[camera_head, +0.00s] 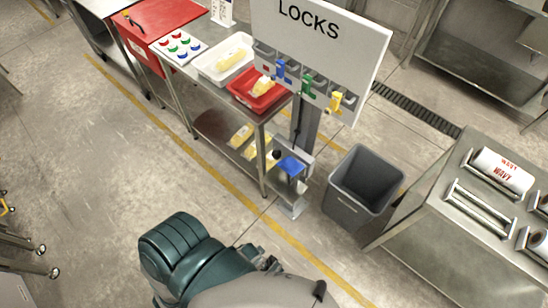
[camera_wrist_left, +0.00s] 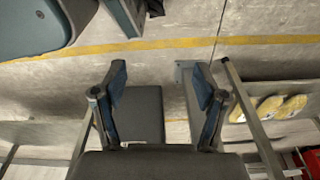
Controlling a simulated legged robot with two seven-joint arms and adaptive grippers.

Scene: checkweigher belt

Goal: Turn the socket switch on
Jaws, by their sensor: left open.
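A small blue-faced fitting (camera_head: 291,166) is low by the sign's post in the head view, with a black round part (camera_head: 276,154) beside it. I cannot make out a socket switch or its position for certain. One of my arms comes in at the bottom of the head view, and a small dark part of it (camera_head: 262,259) shows above the floor, well apart from the fitting. In the left wrist view my left gripper (camera_wrist_left: 160,85) has its two fingers spread with nothing between them. My right gripper is not identifiable.
A grey bin (camera_head: 363,187) stands right of the post. A "LOCKS" board (camera_head: 321,43) with coloured padlocks is above. A steel bench (camera_head: 213,103) with trays stands left, and another steel table (camera_head: 450,240) right. The floor in front is clear.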

